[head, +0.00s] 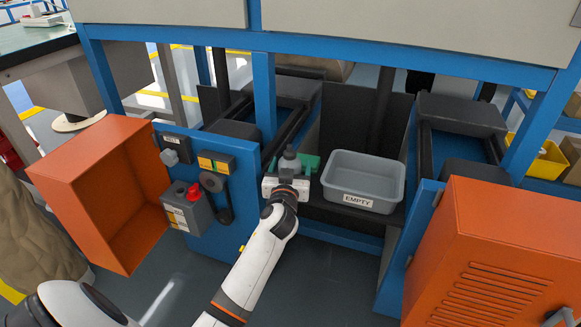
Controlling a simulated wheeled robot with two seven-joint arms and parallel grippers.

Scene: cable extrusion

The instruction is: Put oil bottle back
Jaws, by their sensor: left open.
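A small grey bottle (289,160) with a rounded top stands upright at the ledge in the middle of the head view, left of the grey bin. I take it for the oil bottle, though no label on it can be read. My left gripper (290,168) is at the bottle, with its green fingers open on either side of it. The gripper body hides the bottle's lower part, and I cannot tell whether the fingers touch it. My right gripper is not in view.
A grey bin (384,204) labelled EMPTY stands close right of the gripper. A blue panel (238,226) carries switches and a grey box with a red knob (187,207). An open orange cabinet (80,210) is at left, another orange cabinet (495,260) at right. Blue frame posts surround the ledge.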

